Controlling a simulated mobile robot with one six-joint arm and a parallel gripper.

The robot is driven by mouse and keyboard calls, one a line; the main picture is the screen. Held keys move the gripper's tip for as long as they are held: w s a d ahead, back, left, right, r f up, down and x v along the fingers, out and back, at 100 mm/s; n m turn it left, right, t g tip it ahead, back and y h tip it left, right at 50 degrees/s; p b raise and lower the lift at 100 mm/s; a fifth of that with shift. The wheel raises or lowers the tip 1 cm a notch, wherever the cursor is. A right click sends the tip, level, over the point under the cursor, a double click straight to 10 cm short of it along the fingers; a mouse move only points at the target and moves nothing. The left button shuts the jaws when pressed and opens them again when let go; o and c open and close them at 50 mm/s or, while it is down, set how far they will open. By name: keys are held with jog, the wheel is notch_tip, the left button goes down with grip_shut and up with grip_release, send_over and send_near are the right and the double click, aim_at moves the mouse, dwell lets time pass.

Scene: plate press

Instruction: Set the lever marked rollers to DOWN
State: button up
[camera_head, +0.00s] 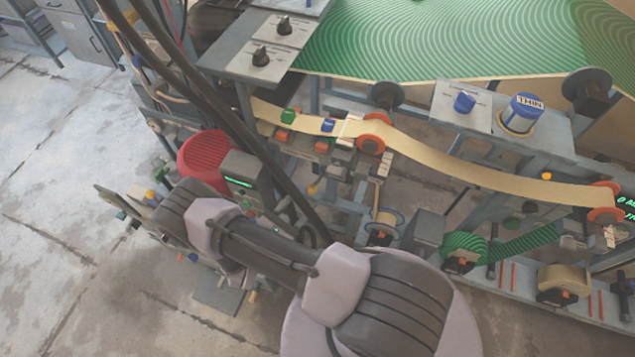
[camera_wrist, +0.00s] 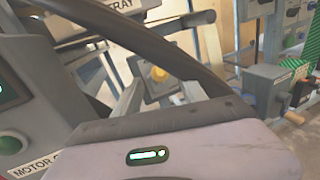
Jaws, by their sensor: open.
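No label reading "rollers" can be read in either view, so I cannot tell which control is that lever. In the wrist view a yellow knob (camera_wrist: 160,74) sits on a grey plate beyond my gripper, partly behind a dark cable. The housing of my gripper (camera_wrist: 200,140), with a green light, fills the bottom of the wrist view. In the head view my arm reaches left over the press.
A red ribbed round part (camera_head: 207,150) and a box with a green display (camera_head: 248,172) stand close to my arm. A tan paper band (camera_head: 465,172) runs over orange rollers. A label beginning "MOTOR" (camera_wrist: 38,165) shows at lower left. Bare floor (camera_head: 60,180) lies left.

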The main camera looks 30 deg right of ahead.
aim_at(315, 186)
jog(key=b+x, duration=0.1)
jog(key=x, duration=0.7)
jog(key=shift+w+d, duration=0.1)
jog(key=shift+d, duration=0.05)
jog(key=shift+c, duration=0.4)
grip_shut()
dwell(0.7)
